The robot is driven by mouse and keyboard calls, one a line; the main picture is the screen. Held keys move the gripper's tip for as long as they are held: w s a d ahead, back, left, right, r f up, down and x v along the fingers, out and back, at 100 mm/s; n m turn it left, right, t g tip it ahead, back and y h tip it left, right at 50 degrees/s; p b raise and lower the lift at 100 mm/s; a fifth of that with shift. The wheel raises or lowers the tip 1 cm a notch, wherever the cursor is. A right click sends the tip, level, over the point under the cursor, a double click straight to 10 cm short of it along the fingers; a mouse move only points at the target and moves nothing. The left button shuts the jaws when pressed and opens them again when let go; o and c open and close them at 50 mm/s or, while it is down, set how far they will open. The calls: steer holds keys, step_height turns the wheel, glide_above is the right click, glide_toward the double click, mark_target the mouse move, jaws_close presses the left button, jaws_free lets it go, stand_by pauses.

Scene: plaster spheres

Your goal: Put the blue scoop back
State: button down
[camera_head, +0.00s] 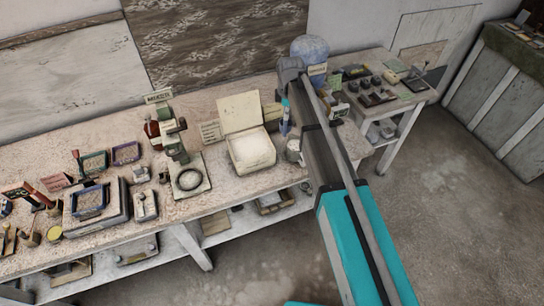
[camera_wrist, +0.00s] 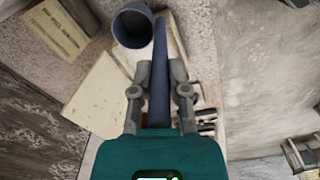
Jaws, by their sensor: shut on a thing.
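My gripper (camera_wrist: 159,72) is shut on the long blue handle of the blue scoop (camera_wrist: 160,45), which runs between the two fingers.
The white box (camera_head: 252,152) has its lid raised. A grey can (camera_head: 293,149) stands right of it. A green stand (camera_head: 178,150) and several trays crowd the bench (camera_head: 110,245) to the left. A pale blue sphere (camera_head: 310,50) stands behind my arm. The floor is open at right.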

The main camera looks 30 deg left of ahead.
steer(key=s+f+n+b, duration=0.1)
steer(key=s+n, duration=0.2)
steer(key=s, duration=1.3)
steer(key=s+a+f+n+b, duration=0.1)
steer(key=s+f+n+b, duration=0.1)
steer(key=s, duration=1.4)
steer(key=shift+n, duration=0.4)
steer(key=shift+w+a+f, duration=0.15)
steer(key=w+a+f+b, duration=0.7)
steer(key=a+f+b, duration=0.2)
steer(key=a, duration=0.1)
steer(key=shift+w+a, duration=0.2)
steer(key=shift+a, duration=0.15)
